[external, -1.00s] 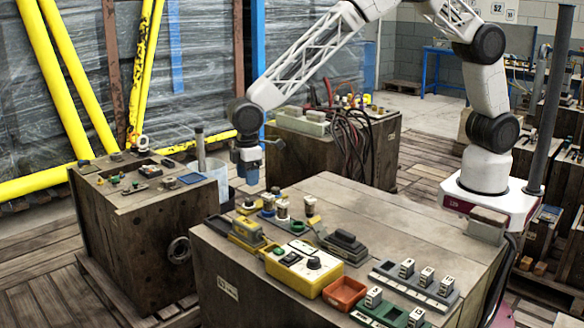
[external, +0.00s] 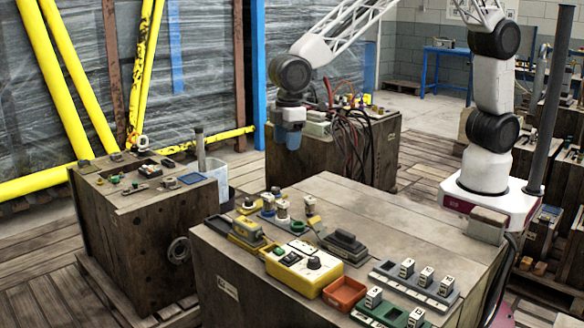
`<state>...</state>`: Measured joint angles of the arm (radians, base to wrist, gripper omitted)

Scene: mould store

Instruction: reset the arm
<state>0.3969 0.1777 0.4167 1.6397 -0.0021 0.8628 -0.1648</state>
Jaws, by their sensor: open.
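My gripper (external: 292,138) hangs from the end of my arm, pointing down. It is open, and nothing shows between its jaws. It is in the air in the upper middle of the external view, above and behind the front crate's far left corner. It appears in front of the rear crate (external: 310,160) in the picture. My base stands at the far right end of the front crate (external: 400,200). The fingertips are small and partly blurred in this view.
The front crate holds a yellow control box (external: 303,268), an orange tray (external: 344,294), a dark block (external: 343,243) and a rack of numbered blocks (external: 415,282). A left crate (external: 130,240) carries small parts. Cables (external: 350,140) drape over the rear crate.

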